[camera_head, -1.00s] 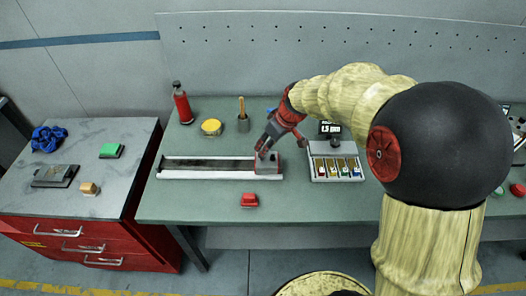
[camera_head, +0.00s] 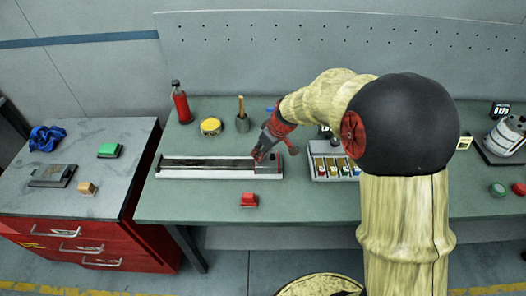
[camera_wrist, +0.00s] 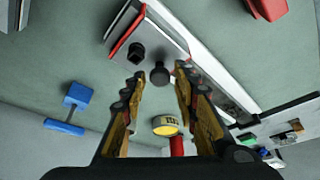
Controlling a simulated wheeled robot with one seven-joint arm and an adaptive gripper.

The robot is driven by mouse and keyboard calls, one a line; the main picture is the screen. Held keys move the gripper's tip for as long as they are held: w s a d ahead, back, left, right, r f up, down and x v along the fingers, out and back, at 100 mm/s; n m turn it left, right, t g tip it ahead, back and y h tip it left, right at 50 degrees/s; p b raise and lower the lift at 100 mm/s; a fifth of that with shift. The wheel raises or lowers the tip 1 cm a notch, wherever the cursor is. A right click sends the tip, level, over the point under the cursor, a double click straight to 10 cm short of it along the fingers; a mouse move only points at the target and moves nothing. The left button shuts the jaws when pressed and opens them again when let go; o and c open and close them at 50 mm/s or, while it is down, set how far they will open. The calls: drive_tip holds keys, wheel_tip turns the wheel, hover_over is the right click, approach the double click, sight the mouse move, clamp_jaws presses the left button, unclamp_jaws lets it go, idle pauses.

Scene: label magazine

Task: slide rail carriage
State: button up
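A long rail (camera_head: 205,174) with a white frame and dark track lies on the green workbench. The rail carriage (camera_head: 275,169), a grey block with a red edge, sits at the rail's right end. In the wrist view the carriage (camera_wrist: 170,38) carries two dark knobs. My gripper (camera_head: 257,156) reaches down over the carriage from the upper right. In the wrist view my gripper (camera_wrist: 160,74) is open, with the nearer knob (camera_wrist: 159,75) in line with the gap between the fingertips. I cannot tell whether the fingers touch it.
A red block (camera_head: 249,200) lies in front of the rail. A compartment tray (camera_head: 325,161) is right of the carriage.

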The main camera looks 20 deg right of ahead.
drive_tip(key=c, duration=0.6)
clamp_jaws()
